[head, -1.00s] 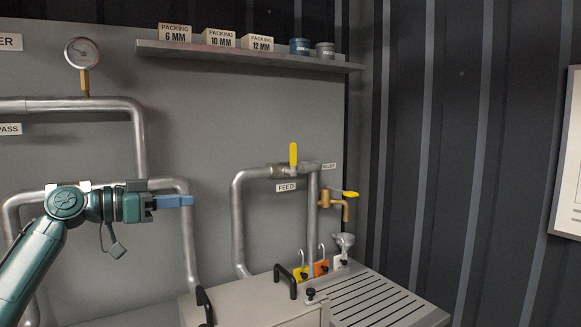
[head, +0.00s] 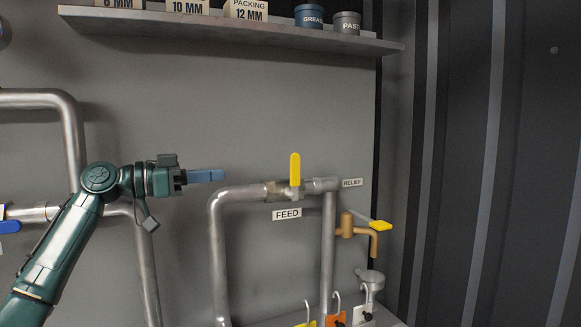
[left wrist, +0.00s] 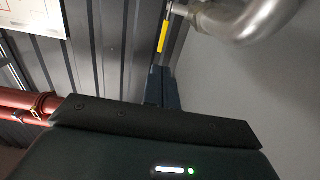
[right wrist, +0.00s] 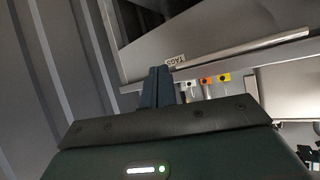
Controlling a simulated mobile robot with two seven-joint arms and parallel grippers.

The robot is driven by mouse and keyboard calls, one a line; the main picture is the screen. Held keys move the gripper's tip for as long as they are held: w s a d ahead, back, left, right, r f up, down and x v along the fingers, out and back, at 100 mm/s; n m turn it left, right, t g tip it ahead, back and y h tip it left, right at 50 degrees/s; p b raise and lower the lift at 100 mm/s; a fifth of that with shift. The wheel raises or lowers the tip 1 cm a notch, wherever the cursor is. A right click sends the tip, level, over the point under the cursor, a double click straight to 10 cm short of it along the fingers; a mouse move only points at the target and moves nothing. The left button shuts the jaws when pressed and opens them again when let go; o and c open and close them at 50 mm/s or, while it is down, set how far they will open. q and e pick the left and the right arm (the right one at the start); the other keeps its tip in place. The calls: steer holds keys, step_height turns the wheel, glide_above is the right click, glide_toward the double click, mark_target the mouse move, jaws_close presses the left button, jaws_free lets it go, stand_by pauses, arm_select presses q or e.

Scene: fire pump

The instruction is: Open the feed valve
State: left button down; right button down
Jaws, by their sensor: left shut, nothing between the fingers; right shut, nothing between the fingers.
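The feed valve has a yellow lever (head: 295,168) standing upright, across a short horizontal grey pipe. The FEED label (head: 287,214) is below it. My left gripper (head: 222,175) is shut and empty, left of the lever at about its height in the picture, with a visible gap. In the left wrist view the yellow lever (left wrist: 163,36) shows just beyond the shut fingers (left wrist: 161,84). My right gripper (right wrist: 160,76) is shut and empty in the right wrist view; it is outside the head view.
A relief tap with a yellow handle (head: 381,225) is right of and below the feed valve. A shelf (head: 230,29) with packing boxes and tins is above. Coloured tags (head: 336,320) hang at the bottom. The wall between left gripper and lever is clear.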

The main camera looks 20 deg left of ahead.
mark_target(291, 168)
arm_select(q)
steer(key=shift+w+r, duration=0.1)
steer(key=shift+w, duration=0.25)
arm_select(e)
steer(key=shift+w+r, duration=0.1)
steer(key=shift+w, duration=0.35)
